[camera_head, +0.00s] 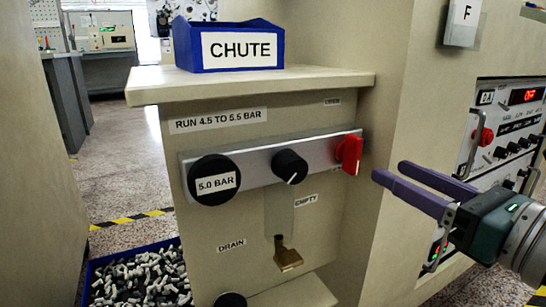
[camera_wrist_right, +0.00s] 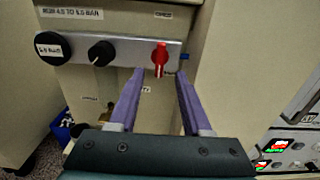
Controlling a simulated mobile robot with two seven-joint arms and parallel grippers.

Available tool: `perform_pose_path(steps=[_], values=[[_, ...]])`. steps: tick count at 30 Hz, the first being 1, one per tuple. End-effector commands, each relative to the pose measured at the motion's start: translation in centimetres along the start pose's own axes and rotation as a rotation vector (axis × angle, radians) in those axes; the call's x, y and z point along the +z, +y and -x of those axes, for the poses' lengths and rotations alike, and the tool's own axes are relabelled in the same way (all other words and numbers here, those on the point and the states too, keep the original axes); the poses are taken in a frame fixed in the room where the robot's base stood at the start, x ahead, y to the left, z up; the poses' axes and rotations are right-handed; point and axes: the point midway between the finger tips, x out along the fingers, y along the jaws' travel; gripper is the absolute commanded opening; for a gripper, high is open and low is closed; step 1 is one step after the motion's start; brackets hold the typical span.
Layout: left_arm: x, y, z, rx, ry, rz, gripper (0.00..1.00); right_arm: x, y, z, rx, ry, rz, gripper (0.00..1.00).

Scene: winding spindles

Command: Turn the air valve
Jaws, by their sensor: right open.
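The air valve shows as a red handle (camera_head: 349,153) at the right end of a grey metal bar (camera_head: 255,172) on the beige cabinet. In the right wrist view the red handle (camera_wrist_right: 160,57) is upright, with a white mark on it. My right gripper (camera_head: 389,171) is open and empty, to the right of the handle and apart from it in the head view. In the right wrist view its two purple fingers (camera_wrist_right: 160,74) point toward the handle, which appears between and just beyond their tips. My left gripper is not in view.
A round gauge reading 5.0 BAR (camera_head: 214,180) and a black knob (camera_head: 290,166) share the bar. A blue CHUTE bin (camera_head: 229,48) stands on the ledge above. A red-knobbed instrument panel (camera_head: 500,135) is at right. A blue crate of small pieces (camera_head: 140,277) is on the floor.

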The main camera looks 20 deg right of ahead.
Motion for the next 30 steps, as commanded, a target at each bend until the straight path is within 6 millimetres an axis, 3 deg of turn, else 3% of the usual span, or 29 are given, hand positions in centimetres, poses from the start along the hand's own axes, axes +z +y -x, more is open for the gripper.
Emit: perform_pose_path(steps=[6,12,24,30], values=[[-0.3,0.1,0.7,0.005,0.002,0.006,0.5,0.2,0.0,-4.2,-0.001,-0.003,-0.001,0.49],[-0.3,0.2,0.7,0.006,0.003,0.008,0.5,0.1,0.0,-6.8,-0.001,-0.002,-0.002,0.49],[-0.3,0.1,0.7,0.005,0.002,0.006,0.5,0.1,0.0,-7.7,-0.001,-0.001,-0.004,0.49],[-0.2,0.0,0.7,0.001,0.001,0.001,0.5,0.1,0.0,-7.7,-0.001,-0.001,-0.003,0.27]])
